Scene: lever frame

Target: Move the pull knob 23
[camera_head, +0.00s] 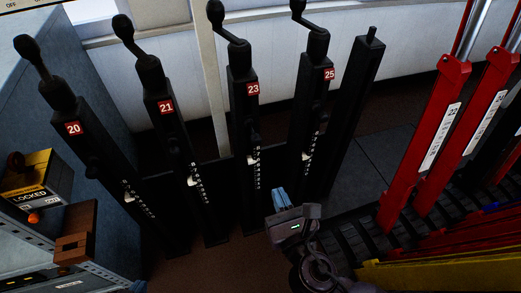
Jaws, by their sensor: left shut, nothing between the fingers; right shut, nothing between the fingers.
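The black lever post with the red plate 23 (252,89) stands in the middle of the head view, with a cranked handle (216,14) at its top. A small dark knob-like part (254,138) sits lower on its front, above a white marker and a number scale; its shape is hard to make out. My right gripper (280,197), with blue fingertips, is shut and empty, below and right of the scale, apart from the knob-like part. My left gripper (138,287) shows only as a small blue tip at the bottom edge, shut, away from post 23.
Similar posts with plates 20 (73,128), 21 (166,107) and 25 (329,74) stand beside it. Red levers (424,150) fill the right side. A yellow and black box marked LOCKED (28,180) is at the left. A wooden block (76,232) lies near it.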

